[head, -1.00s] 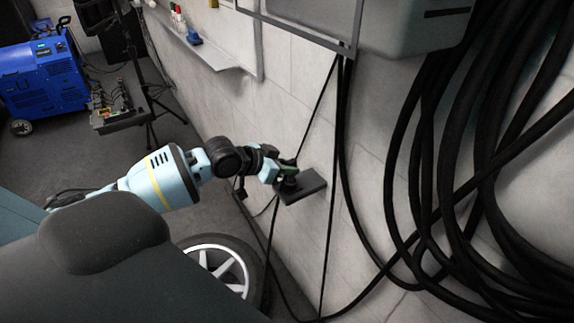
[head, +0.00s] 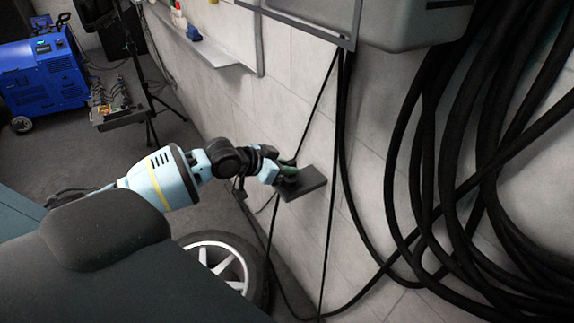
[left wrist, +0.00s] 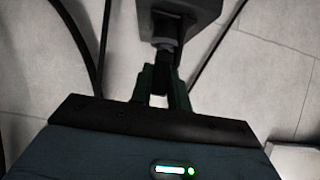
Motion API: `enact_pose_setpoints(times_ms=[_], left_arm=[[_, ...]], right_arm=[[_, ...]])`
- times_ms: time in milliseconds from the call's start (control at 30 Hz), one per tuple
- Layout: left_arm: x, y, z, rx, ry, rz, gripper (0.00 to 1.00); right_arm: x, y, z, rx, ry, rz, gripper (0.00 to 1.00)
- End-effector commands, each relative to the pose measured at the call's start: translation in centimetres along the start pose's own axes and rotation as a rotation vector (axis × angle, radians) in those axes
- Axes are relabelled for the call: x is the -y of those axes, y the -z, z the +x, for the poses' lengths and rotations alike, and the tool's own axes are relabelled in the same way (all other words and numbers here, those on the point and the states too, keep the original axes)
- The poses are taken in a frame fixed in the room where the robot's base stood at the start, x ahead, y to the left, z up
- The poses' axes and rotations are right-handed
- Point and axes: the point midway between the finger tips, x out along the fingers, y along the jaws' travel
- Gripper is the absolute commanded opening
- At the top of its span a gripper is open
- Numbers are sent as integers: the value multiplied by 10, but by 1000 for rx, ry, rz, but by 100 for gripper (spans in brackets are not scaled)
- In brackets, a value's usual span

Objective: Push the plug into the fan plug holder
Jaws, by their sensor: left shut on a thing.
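The fan plug holder is a dark box on the pale wall (head: 308,183), in the middle of the head view. It also shows at the top of the left wrist view (left wrist: 185,12). My left gripper (head: 287,172) is at the holder's near left side. In the left wrist view its two dark green fingers (left wrist: 163,80) are shut on the black plug (left wrist: 163,68). The plug points at the holder and its front end meets the grey fitting there. I cannot tell how deep it sits. My right gripper is not in view.
Thick black cables (head: 440,150) hang in loops on the wall at the right. Thin cables run down beside the holder. A wheel (head: 225,262) stands below my left arm. A blue machine (head: 42,75) is at the far left. A wall shelf (head: 200,45) is above.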

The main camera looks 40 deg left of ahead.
Motion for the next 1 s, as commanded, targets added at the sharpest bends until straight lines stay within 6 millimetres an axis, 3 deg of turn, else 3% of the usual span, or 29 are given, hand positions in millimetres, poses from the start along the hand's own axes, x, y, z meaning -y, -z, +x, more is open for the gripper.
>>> enact_pose_setpoints(times_ms=[167,200,400,733,1000], left_arm=[[0,-1,0,0,0,0,0],[0,-1,0,0,0,0,20],[0,-1,0,0,0,0,43],[0,-1,-3,1,1,0,43],[1,-1,-41,2,3,3,43]], right_arm=[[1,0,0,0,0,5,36],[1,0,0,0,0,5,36],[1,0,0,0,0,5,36],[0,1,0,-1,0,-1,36],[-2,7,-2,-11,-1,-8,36]])
